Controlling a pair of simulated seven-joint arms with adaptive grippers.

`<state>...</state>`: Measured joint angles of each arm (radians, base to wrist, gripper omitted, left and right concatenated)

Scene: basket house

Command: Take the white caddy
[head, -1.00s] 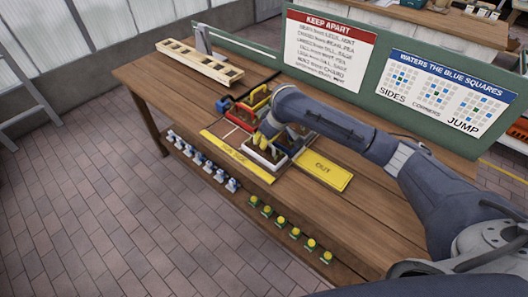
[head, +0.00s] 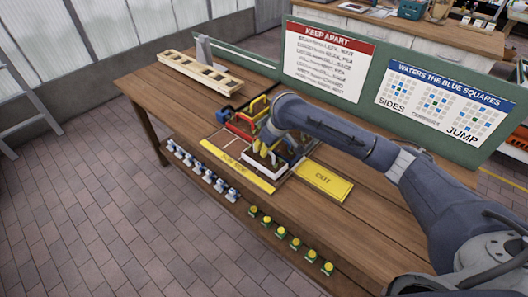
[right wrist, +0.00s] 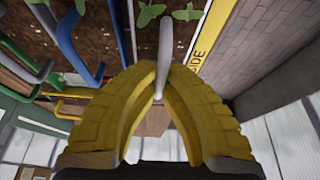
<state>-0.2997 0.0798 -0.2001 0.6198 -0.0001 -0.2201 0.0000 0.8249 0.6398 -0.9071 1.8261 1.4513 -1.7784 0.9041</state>
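The white caddy (head: 254,165) stands on the wooden table, just behind the yellow strip, with plants in it. My right gripper (head: 262,147) reaches down over it from the right in the head view. In the right wrist view its yellow fingers (right wrist: 166,80) close together around the white handle (right wrist: 165,45) of the caddy. The handle runs between the fingertips, and they look shut on it. The caddy seems to rest on the table; its right side is partly hidden by my arm. My left gripper is not in view.
Red and blue caddies (head: 237,127) stand close behind the white one; their coloured handles (right wrist: 70,45) crowd the wrist view. A yellow plate (head: 322,180) lies to the right. A long wooden rack (head: 200,72) lies far left. A green board (head: 372,75) borders the back.

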